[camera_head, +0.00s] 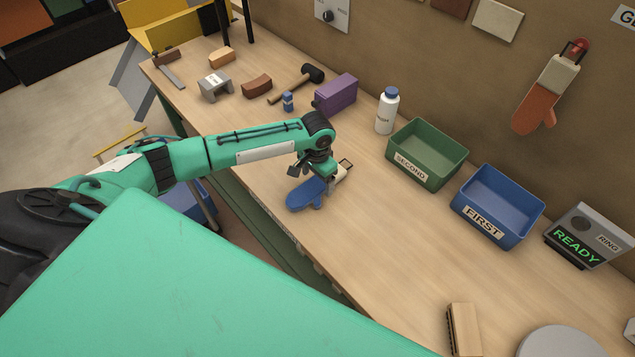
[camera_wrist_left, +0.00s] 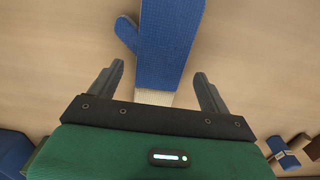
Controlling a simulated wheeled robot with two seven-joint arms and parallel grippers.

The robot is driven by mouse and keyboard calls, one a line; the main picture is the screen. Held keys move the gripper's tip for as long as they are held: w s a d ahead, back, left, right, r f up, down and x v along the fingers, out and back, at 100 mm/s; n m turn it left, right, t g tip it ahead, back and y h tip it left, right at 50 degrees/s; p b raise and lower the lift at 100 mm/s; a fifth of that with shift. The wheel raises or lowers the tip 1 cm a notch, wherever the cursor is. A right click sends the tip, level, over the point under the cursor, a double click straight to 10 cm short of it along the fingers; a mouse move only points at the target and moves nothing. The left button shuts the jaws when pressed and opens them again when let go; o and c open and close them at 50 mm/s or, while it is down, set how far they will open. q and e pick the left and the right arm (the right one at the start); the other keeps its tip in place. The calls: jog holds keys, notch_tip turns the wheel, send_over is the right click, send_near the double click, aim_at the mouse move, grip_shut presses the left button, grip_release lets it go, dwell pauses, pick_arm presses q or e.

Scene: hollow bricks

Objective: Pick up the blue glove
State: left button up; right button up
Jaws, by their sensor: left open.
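The blue glove (camera_head: 308,195) lies flat on the workbench near its front edge, with a cream cuff (camera_head: 343,171) at its right end. My left gripper (camera_head: 312,176) is above the glove at the cuff end. In the left wrist view, the blue glove (camera_wrist_left: 163,45) runs up from between the fingers, its thumb to the left and its cuff (camera_wrist_left: 155,98) close to the palm. The left gripper (camera_wrist_left: 158,72) is open, one finger on each side of the glove, with gaps on both sides. My right gripper is not in view.
A green SECOND bin (camera_head: 427,155) and a blue FIRST bin (camera_head: 497,207) stand at the back. A white bottle (camera_head: 386,112), purple box (camera_head: 336,95) and hammer (camera_head: 297,84) are behind the arm. An orange glove (camera_head: 537,100) hangs on the wall.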

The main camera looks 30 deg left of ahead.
aim_at(317, 184)
pick_arm(q)
jog(key=shift+f, duration=0.75)
jog(key=c, duration=1.1)
jog(key=shift+r, duration=0.1)
notch_tip(317, 184, up, 20)
jog(key=b, duration=0.4)
